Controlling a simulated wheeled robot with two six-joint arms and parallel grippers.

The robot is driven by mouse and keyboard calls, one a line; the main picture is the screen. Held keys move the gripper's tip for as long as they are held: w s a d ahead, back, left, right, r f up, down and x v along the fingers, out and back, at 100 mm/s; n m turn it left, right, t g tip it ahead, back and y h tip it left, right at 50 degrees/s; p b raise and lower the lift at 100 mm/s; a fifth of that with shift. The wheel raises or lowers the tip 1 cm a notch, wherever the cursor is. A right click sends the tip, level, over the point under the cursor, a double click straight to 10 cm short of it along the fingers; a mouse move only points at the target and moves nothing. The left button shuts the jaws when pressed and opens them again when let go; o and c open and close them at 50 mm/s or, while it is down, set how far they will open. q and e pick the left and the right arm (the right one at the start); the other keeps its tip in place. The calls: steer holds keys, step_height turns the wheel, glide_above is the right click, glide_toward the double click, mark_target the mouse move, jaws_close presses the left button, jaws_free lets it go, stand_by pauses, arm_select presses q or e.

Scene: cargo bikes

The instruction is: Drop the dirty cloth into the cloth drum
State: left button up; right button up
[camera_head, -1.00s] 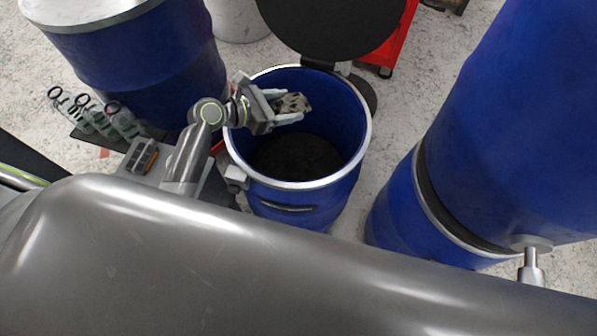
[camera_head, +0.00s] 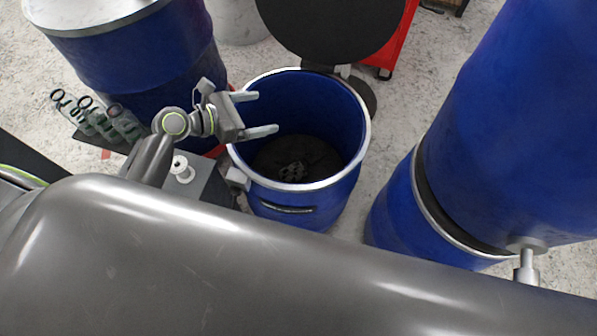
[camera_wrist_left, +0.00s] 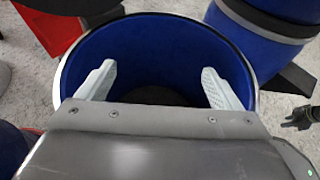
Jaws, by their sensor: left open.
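The cloth drum (camera_head: 358,150) is a blue open drum with a white rim, in the middle of the head view. Its round black lid (camera_head: 330,25) stands open behind it. The dirty cloth (camera_head: 293,171), a small grey-and-dark patterned bundle, lies inside on the dark bottom. My left gripper (camera_head: 268,113) is open and empty over the left part of the drum's mouth. In the left wrist view its two pale fingers (camera_wrist_left: 158,85) are spread wide over the drum (camera_wrist_left: 160,32); the cloth is hidden there. My right gripper is not in view.
Large blue drums stand at the left (camera_head: 110,60) and at the right (camera_head: 500,120). A red cabinet (camera_head: 400,45) is behind the lid. Bare floor shows between the drums.

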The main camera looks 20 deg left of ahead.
arm_select(q)
steer(key=v, duration=0.9)
steer(key=shift+s+a+p, duration=0.2)
steer(key=shift+a+p, duration=0.05)
steer(key=shift+p, duration=0.15)
steer(key=shift+r, duration=0.1)
